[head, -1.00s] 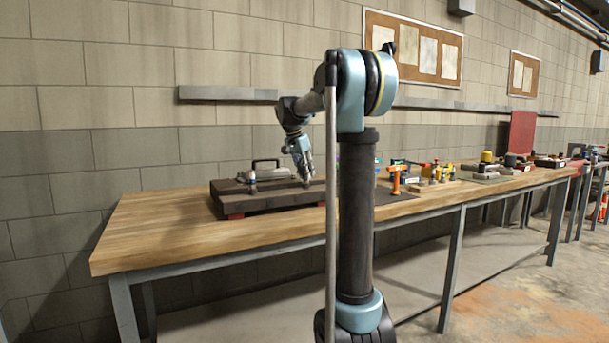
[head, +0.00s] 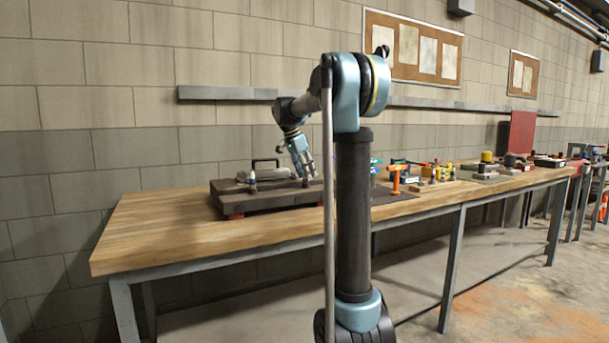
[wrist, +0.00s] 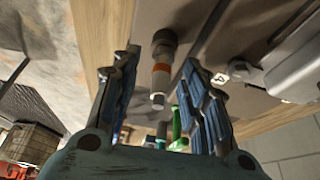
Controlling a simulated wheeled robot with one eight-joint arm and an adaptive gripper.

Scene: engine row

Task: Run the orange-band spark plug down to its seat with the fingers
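The orange-band spark plug (wrist: 160,68) shows between my fingers in the wrist view. It has a dark metal part at its far end, an orange band and a pale body towards the camera. It stands out from the flat surface of the dark block (head: 222,197). My gripper (wrist: 160,85) is open, one blue-padded finger on each side of the plug, with visible gaps beside it. In the head view my gripper (head: 305,175) is low over the right part of the block; the plug there is too small to tell from the fingers. How deep the plug sits cannot be told.
Another plug-like piece (head: 252,182) stands at the block's left. A grey handled part (head: 265,168) lies behind it. An orange tool (head: 396,180) and several small items are right on the bench (head: 180,222). The bench's left end is clear.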

